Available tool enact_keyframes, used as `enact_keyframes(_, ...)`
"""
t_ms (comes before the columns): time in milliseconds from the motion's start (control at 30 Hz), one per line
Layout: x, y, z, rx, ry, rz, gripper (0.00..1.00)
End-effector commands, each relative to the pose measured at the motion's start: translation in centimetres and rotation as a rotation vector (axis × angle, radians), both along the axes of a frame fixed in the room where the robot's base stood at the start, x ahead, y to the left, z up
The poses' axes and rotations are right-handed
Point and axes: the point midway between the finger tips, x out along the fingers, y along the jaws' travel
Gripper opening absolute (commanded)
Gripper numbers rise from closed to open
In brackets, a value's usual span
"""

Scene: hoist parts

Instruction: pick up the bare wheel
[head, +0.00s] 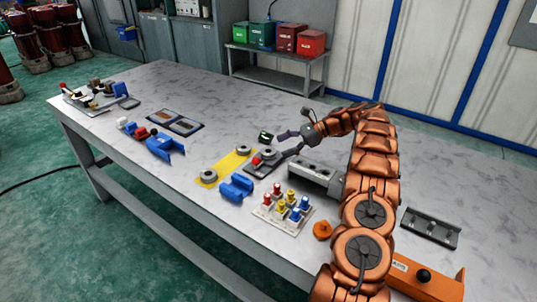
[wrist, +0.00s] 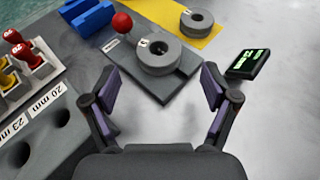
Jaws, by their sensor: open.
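Three grey wheels show in the head view. One wheel (head: 208,177) lies at the near end of a yellow mat (head: 226,165), and another wheel (head: 243,150) lies at its far end. A third wheel (head: 268,154) sits on a dark plate (head: 258,169) beside a red ball knob. In the wrist view this plate wheel (wrist: 158,62) is ahead, between the finger directions, and a mat wheel (wrist: 198,22) is beyond it. I cannot tell which wheel is the bare one. My gripper (head: 288,143) is open and empty, short of the plate wheel; it also shows in the wrist view (wrist: 160,88).
A small black display (wrist: 247,64) with green text stands near my right finger. A grey block with holes (wrist: 45,140) and a rack of coloured plugs (head: 283,211) are close by. A blue cradle (head: 236,187) lies beside the mat.

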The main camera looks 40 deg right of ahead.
Motion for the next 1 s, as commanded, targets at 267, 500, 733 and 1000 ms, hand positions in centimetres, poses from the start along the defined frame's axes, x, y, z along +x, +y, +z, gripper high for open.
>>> enact_keyframes(267,0.5,1.4,-0.3,0.002,0.003,0.003,0.86)
enact_keyframes(500,1.2,2.9,-0.7,-0.002,0.001,0.000,0.86)
enact_keyframes(733,1.9,4.2,-1.4,-0.001,-0.001,0.002,0.86)
enact_keyframes(1000,2.1,4.5,-1.6,0.000,-0.001,0.000,0.86)
